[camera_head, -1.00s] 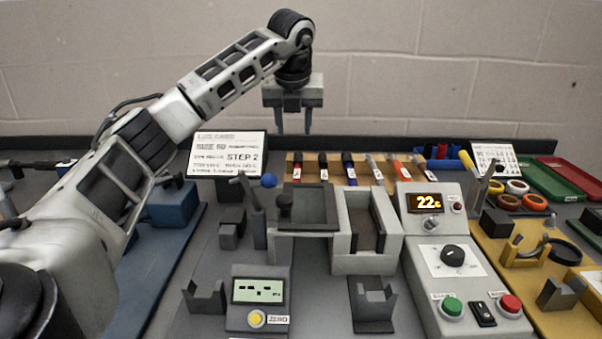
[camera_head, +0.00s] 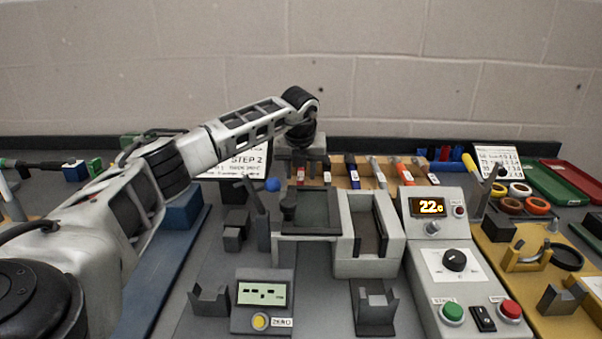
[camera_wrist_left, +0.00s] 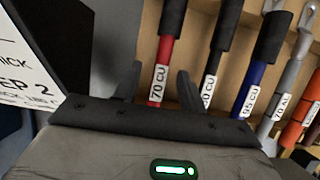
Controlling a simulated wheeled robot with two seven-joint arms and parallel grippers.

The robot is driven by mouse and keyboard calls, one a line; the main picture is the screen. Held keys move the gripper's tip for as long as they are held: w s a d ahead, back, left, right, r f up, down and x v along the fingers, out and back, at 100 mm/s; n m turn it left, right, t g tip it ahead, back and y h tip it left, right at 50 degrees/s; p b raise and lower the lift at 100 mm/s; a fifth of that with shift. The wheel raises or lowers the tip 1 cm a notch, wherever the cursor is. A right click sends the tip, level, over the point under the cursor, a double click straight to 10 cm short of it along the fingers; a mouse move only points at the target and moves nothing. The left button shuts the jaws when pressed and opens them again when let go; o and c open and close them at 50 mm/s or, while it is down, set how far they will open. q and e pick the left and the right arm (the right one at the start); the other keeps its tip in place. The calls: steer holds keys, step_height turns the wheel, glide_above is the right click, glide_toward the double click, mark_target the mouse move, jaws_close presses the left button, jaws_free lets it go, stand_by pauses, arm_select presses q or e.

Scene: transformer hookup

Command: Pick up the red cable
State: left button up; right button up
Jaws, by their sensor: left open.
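The red cable (camera_wrist_left: 162,68), with a black upper end and a white label reading 70 CU, sits on the wooden rack in the left wrist view. My left gripper (camera_wrist_left: 160,88) is open there, with one finger on each side of the red cable. I cannot tell whether the fingers touch it. In the head view my left gripper (camera_head: 303,180) is low at the left end of the rack and hides most of the red cable. My right gripper is not in view.
The wooden rack (camera_head: 340,182) holds black, blue, grey and orange cables close to the right of the red one. A STEP 2 sign (camera_head: 240,163) stands just left. A grey fixture (camera_head: 365,268) and a control box (camera_head: 450,290) stand in front.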

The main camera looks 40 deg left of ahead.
arm_select(q)
jaws_close()
